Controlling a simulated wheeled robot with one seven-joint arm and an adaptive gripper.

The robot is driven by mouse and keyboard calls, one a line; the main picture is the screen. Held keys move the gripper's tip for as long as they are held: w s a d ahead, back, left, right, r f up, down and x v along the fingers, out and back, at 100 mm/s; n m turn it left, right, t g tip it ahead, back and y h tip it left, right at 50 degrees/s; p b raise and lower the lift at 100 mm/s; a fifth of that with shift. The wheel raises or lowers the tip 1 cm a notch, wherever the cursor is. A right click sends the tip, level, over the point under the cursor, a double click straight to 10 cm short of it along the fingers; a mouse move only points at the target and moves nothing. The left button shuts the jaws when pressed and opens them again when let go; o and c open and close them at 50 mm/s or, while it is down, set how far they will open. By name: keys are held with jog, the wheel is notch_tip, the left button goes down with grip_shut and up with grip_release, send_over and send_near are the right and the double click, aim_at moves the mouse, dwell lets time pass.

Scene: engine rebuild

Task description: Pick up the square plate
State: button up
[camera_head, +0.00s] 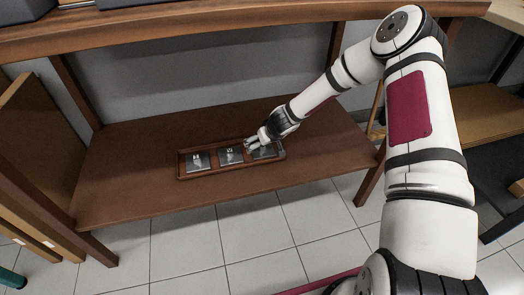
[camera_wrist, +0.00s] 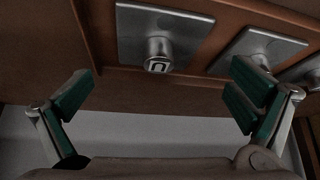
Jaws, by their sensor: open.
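Three square grey metal plates lie in a row in a brown wooden tray (camera_head: 209,175) on the lower shelf. In the head view they are the left plate (camera_head: 198,160), the middle plate (camera_head: 231,155) and the right plate (camera_head: 266,153), which my arm partly covers. My gripper (camera_head: 256,142) is at the right plate. In the wrist view my gripper (camera_wrist: 161,92) is open and empty, its green-padded fingers wide apart. A plate (camera_wrist: 187,25) with a round marked knob (camera_wrist: 158,55) lies ahead of the fingers, apart from them. Another knobbed plate (camera_wrist: 262,45) is beyond the right finger.
The brown shelf (camera_head: 130,185) is bare around the tray. The upper tabletop's edge (camera_head: 200,38) runs above it, and table legs stand at both sides. Wooden panels (camera_head: 38,130) lean at the left. A tiled floor (camera_head: 230,230) lies in front.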

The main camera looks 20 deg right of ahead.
jog(key=x, duration=0.3)
jog(key=shift+w+f+b, duration=0.1)
jog(key=shift+f+b, duration=0.1)
jog(key=shift+b, duration=0.2)
jog(key=c, duration=1.9)
